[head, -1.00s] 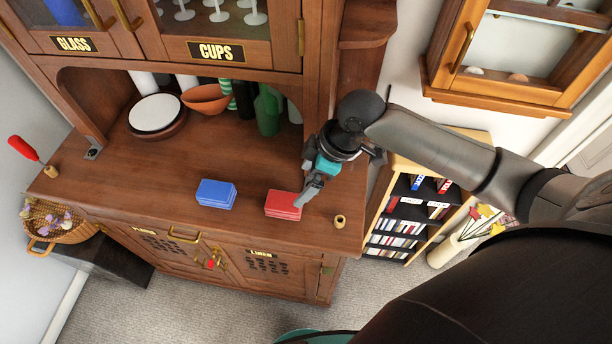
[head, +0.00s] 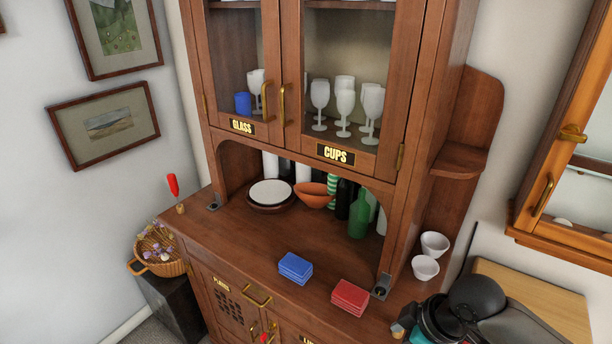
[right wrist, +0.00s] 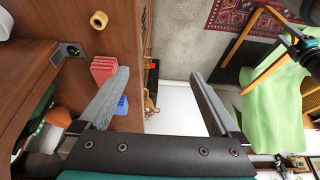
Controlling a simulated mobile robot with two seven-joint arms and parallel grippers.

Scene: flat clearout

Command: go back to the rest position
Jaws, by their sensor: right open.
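My right arm comes in at the lower right of the head view, with its wrist beside the sideboard's right end. In the right wrist view my right gripper (right wrist: 165,100) is open, with its two fingers wide apart and nothing between them. The red stack (head: 350,297) lies on the sideboard top near its front right, apart from the gripper. It also shows in the right wrist view (right wrist: 103,68) beside the left finger. My left gripper is not in view.
The wooden sideboard (head: 235,237) holds a blue stack (head: 295,267), a green bottle (head: 359,215), an orange bowl (head: 312,194) and a white plate (head: 270,192). Two white cups (head: 425,267) stand at its right end. A basket (head: 160,252) stands at the left.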

